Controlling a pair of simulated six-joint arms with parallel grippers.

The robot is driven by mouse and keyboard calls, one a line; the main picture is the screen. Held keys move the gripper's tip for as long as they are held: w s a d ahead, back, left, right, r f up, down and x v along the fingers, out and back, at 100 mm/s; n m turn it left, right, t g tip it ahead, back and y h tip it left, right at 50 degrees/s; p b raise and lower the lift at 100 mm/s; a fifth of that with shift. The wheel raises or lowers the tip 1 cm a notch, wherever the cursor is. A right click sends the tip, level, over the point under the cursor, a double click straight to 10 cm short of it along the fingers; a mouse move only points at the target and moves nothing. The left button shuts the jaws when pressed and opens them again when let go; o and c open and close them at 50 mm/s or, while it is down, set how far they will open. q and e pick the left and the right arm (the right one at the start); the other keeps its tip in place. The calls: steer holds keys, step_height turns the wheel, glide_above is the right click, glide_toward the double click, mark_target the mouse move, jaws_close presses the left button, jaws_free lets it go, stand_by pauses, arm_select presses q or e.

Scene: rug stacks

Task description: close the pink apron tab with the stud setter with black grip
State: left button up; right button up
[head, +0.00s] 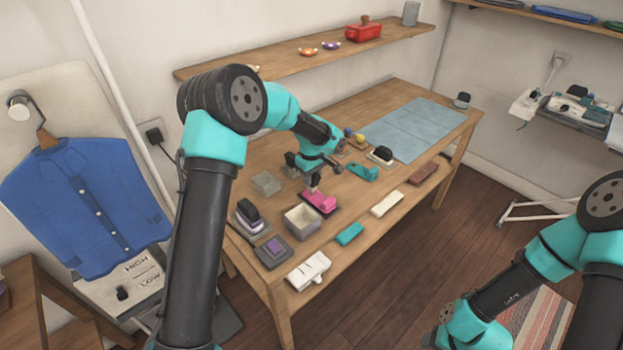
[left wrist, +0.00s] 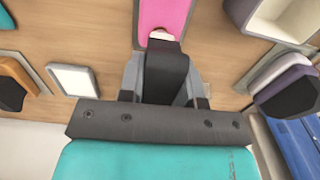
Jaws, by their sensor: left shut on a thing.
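The pink apron tab (head: 322,202) lies flat on a dark base near the middle of the wooden table; its pink surface also shows at the top of the left wrist view (left wrist: 166,12). My left gripper (head: 311,166) is just above the tab's back end. It is shut on the stud setter with black grip (left wrist: 166,72), whose grip stands between the fingers. A small pale tip shows beside the pink surface; whether it touches the tab I cannot tell. My right arm is at lower right, its fingers out of view.
An open pale box (head: 302,222) stands left of the tab, with a purple-and-black stamp-like tool (head: 248,215) farther left. A teal tab (head: 350,234) and a white piece (head: 387,204) lie toward the front edge. A blue-grey mat (head: 415,130) covers the far right.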

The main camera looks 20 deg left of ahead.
arm_select(q)
steer(key=shift+r, duration=0.15)
steer(key=shift+r, duration=3.75)
steer(key=shift+s, duration=0.1)
steer(key=m, duration=0.1)
steer(key=s+m, duration=0.1)
steer(key=m, duration=0.1)
steer(key=shift+s+d+f, duration=0.2)
steer(key=shift+d, duration=0.15)
steer(key=s+d+f+m, duration=0.1)
steer(key=s+d+m, duration=0.1)
steer(key=s+m, duration=0.5)
steer(key=m, duration=0.5)
steer(key=shift+d+f+m, duration=0.25)
steer(key=shift+d+m, duration=0.05)
